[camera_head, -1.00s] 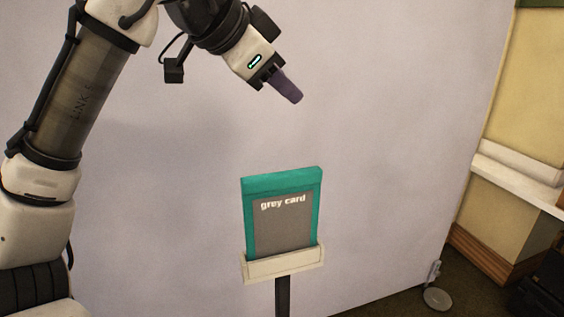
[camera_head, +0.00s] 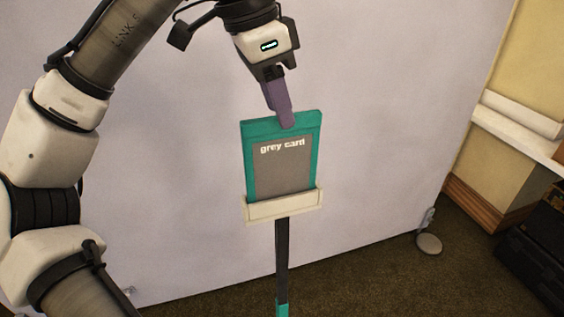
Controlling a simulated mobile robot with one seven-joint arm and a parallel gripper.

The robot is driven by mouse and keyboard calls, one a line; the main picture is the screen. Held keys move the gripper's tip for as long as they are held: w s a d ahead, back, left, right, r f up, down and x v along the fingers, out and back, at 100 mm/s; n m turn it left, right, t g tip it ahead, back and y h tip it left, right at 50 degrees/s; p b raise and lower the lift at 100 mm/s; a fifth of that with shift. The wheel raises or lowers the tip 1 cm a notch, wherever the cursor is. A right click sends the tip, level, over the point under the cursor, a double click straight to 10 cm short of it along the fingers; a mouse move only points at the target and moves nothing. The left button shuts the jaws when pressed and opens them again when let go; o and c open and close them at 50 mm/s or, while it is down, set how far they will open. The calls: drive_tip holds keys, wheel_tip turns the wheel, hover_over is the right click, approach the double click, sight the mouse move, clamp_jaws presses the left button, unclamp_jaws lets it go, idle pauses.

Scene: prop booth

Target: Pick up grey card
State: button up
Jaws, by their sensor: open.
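The grey card (camera_head: 282,168) is a grey panel with a teal border and white "grey card" lettering. It stands upright in a cream holder (camera_head: 284,207) on a dark post (camera_head: 282,255). The jaws are open, and I cannot tell whether the finger touches the card.
A large pale panel (camera_head: 380,130) stands behind the card, with a round foot (camera_head: 429,243) at its lower right. A white ledge (camera_head: 520,128) and a dark case (camera_head: 535,255) are at the right. Brown carpet (camera_head: 370,285) is bare around the post.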

sight(285, 134)
drive_tip(key=shift+p+x, duration=0.6)
drive_tip(key=shift+x, duration=2.15)
drive_tip(key=shift+f, duration=0.25)
clamp_jaws()
